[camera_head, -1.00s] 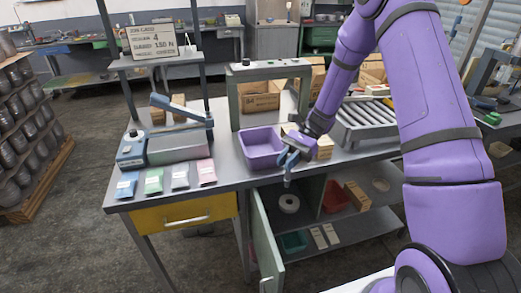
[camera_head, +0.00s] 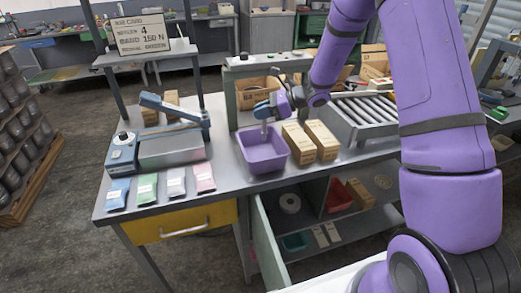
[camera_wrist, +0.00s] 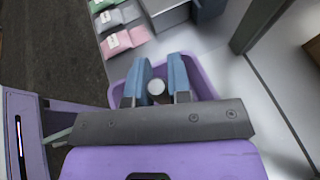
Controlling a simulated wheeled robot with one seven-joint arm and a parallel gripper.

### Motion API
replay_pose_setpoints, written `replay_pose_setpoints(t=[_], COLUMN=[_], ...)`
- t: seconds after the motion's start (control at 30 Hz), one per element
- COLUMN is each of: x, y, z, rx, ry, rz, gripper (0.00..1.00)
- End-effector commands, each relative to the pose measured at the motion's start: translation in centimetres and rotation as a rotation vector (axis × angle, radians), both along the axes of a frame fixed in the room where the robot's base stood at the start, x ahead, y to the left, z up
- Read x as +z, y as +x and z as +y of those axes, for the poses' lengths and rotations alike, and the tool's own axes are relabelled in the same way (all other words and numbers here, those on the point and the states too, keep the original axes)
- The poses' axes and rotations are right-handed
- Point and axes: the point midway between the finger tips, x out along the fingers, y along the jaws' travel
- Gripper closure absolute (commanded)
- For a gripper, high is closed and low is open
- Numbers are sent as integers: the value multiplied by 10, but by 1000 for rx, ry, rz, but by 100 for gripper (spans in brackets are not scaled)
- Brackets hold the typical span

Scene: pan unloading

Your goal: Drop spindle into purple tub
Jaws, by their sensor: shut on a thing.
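The purple tub (camera_head: 265,164) stands on the workbench. My gripper (camera_head: 265,110) is above its back part, with blue fingers shut on the spindle (camera_head: 265,127). The spindle is a small grey piece hanging down from the fingers toward the tub's opening. In the wrist view the spindle's round pale end (camera_wrist: 156,87) shows between the two fingers, and the purple tub's rim (camera_wrist: 205,80) lies around and below them. I cannot tell how far the spindle's lower end is from the tub's floor.
Two cardboard boxes (camera_head: 310,141) stand just right of the tub. A grey frame (camera_head: 232,100) rises behind it, and a roller rack (camera_head: 370,112) is at the right. Several coloured packets (camera_head: 175,182) lie at the left front. An open cabinet door (camera_head: 272,240) hangs below.

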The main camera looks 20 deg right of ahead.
Motion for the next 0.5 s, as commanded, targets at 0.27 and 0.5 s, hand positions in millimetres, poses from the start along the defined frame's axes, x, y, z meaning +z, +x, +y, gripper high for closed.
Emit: replay_pose_setpoints(t=[0.27,0.5], x=[-29,-50], y=[0,-1], z=[0,0], rx=[2,3], ry=[-1,-1], rz=[1,1], gripper=[100,100])
